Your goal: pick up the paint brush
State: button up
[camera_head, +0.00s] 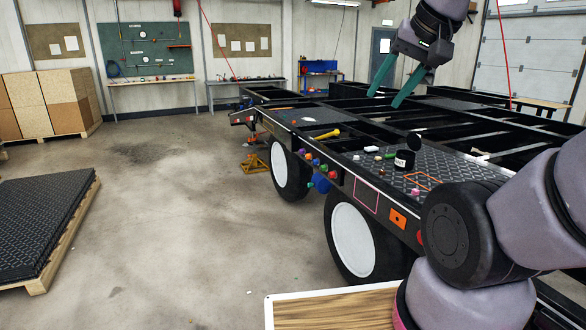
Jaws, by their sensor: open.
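My gripper (384,100) hangs over the black trailer frame, with its two teal fingers apart and nothing between them. I cannot pick out the paint brush for certain. A long yellow object (326,134) lies on the near edge of the trailer, below and left of my gripper; it is too small to tell whether it is the brush. A black can (404,160) with a white label stands on the tread plate, below my gripper, and a round black piece (414,141) shows just behind it.
The trailer (445,165) has open gaps between its beams. Small white (371,149) and green (389,155) items lie near the can. Colored knobs line the trailer's side. A pallet of tread plates (40,220) is at left.

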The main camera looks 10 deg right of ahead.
aim_at(381, 157)
jog(key=i+j+z, duration=0.2)
jog(key=i+z, duration=0.3)
jog(key=i+j+z, duration=0.45)
jog(key=i+z, duration=0.1)
jog(key=z, duration=2.3)
jog(key=u, duration=2.4)
jog(key=i+j+z, duration=0.15)
jog(key=j, duration=0.2)
jog(key=i+j+z, duration=0.1)
jog(key=i+j, duration=0.15)
jog(key=j, duration=0.15)
jog(key=i+j+z, duration=0.15)
jog(key=j, duration=0.25)
jog(key=i+j+z, duration=0.15)
jog(key=j, duration=0.3)
jog(key=i+j+z, duration=0.15)
jog(key=j, duration=0.3)
jog(key=i+j+z, duration=0.1)
jog(key=j, duration=0.35)
jog(key=i+j+z, duration=0.15)
jog(key=j, duration=0.3)
